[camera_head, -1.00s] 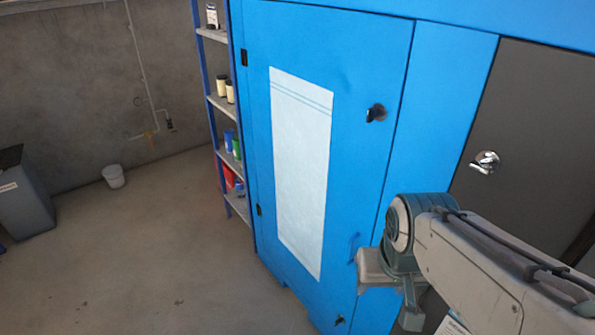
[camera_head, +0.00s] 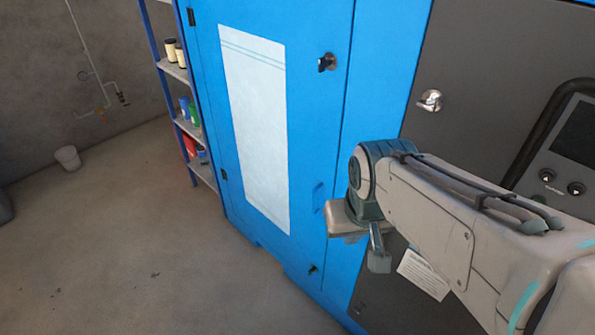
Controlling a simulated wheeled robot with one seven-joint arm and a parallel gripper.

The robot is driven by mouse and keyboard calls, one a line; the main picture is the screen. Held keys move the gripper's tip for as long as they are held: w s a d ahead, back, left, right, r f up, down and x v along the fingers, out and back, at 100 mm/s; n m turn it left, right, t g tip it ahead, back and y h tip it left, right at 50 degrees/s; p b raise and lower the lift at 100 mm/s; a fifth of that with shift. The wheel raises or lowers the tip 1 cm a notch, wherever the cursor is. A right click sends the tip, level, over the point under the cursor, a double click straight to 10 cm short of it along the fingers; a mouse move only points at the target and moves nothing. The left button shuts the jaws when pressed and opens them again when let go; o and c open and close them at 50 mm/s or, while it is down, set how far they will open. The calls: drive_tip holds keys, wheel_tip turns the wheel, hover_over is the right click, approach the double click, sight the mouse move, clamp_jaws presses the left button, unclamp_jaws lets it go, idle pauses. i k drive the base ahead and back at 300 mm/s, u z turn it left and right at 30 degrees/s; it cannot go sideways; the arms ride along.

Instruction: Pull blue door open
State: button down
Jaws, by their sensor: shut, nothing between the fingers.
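The blue door (camera_head: 304,130) is closed in its cabinet front, with a pale panel (camera_head: 256,130) on it. A black latch handle (camera_head: 327,62) sticks out near its upper right edge. A blue recessed grip (camera_head: 318,196) is lower on that edge, and a small dark latch (camera_head: 313,268) is near the bottom. The hinges are on the left side. My gripper (camera_head: 378,262) points down in front of the cabinet, right of the door's lower edge, shut and holding nothing. It is apart from the latch handle; the wrist partly hides the fingers.
A shelf rack (camera_head: 174,70) with jars and cans stands left of the cabinet. A dark panel with a silver knob (camera_head: 430,100) and a control box (camera_head: 572,150) are to the right.

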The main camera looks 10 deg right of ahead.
sight(278, 120)
drive_tip(key=u, duration=0.05)
drive_tip(key=k, duration=1.25)
drive_tip(key=u, duration=0.65)
drive_tip(key=i, duration=0.75)
drive_tip(key=u, duration=0.65)
drive_tip(key=i, duration=0.95)
drive_tip(key=z, duration=0.8)
drive_tip(key=i, duration=0.65)
drive_tip(key=z, duration=0.65)
